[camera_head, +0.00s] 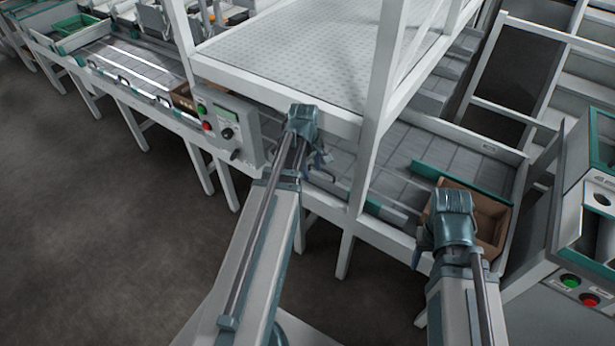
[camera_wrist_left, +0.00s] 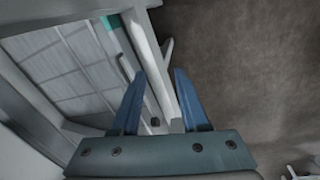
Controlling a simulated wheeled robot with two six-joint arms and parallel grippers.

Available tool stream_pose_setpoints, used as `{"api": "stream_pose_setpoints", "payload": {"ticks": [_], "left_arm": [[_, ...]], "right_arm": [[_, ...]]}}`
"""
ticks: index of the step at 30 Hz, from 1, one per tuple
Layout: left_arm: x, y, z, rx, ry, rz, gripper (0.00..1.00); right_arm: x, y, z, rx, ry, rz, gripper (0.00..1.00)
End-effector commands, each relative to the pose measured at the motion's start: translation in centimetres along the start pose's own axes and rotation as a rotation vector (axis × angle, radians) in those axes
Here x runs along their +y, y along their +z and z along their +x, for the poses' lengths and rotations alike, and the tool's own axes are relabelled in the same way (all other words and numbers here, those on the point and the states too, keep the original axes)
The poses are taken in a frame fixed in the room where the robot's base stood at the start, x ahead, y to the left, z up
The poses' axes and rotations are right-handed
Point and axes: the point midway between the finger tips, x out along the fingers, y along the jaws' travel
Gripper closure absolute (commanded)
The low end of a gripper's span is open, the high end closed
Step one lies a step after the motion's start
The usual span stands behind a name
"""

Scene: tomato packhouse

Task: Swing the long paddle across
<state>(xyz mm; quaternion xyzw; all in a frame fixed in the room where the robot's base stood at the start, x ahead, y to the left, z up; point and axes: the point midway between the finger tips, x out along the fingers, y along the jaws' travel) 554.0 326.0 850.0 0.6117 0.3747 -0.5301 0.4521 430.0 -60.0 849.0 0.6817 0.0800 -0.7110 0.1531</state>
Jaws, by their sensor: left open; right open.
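A long green bar (camera_head: 432,174), which looks like the paddle, lies over the grey conveyor (camera_head: 395,165) beside a cardboard box (camera_head: 490,218); its pivot and handle cannot be made out. My left gripper (camera_head: 322,165) is at the conveyor's near side, below the raised deck, partly hidden by its own wrist. In the left wrist view it is open (camera_wrist_left: 160,75), with its two blue fingers apart over a pale frame rail (camera_wrist_left: 157,65). A small dark knob (camera_wrist_left: 155,122) shows between the fingers. My right gripper (camera_head: 422,250) is open in front of the box, mostly hidden by its wrist.
A control box (camera_head: 228,125) with green and red buttons stands left of my left gripper. A white post (camera_head: 365,175) rises between my arms. A machine with buttons (camera_head: 580,290) is at the right. The floor (camera_head: 90,220) at left is clear.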

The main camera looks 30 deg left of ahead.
Motion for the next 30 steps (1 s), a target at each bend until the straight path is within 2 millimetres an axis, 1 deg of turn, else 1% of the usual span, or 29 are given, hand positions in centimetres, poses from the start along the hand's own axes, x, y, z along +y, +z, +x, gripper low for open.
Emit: {"api": "stream_pose_setpoints", "payload": {"ticks": [5, 14, 17, 21, 22, 23, 26, 27, 30], "left_arm": [[0.1, 0.7, -0.1, -0.002, -0.005, 0.032, 0.55], [0.2, 0.8, -0.1, -0.002, -0.006, 0.036, 0.55], [0.2, 0.7, -0.1, -0.002, -0.006, 0.036, 0.72], [0.2, 0.9, -0.1, -0.003, -0.006, 0.040, 0.97], [0.2, 1.1, -0.1, -0.004, -0.008, 0.050, 1.00], [0.3, 1.5, -0.1, -0.005, -0.010, 0.067, 1.00], [0.7, 4.4, 0.0, -0.014, -0.028, 0.192, 1.00], [0.8, 6.0, 0.0, -0.018, -0.037, 0.268, 1.00], [1.0, 10.1, -0.1, -0.031, -0.066, 0.465, 1.00]], "right_arm": [[0.0, 0.0, -0.1, 0.000, 0.000, 0.000, 0.50], [0.0, 0.0, -0.1, 0.000, 0.000, 0.000, 0.50], [0.0, 0.0, -0.1, 0.000, 0.000, 0.000, 0.50], [0.0, 0.0, -0.1, 0.000, 0.000, 0.000, 0.50], [0.0, 0.0, -0.1, 0.000, 0.000, 0.000, 0.50], [0.0, 0.0, -0.1, 0.000, 0.000, 0.000, 0.50], [0.0, 0.0, -0.1, 0.000, 0.000, 0.000, 0.50], [0.0, 0.0, -0.1, 0.000, 0.000, 0.000, 0.50], [0.0, 0.0, -0.1, 0.000, 0.000, 0.001, 0.50]]}}
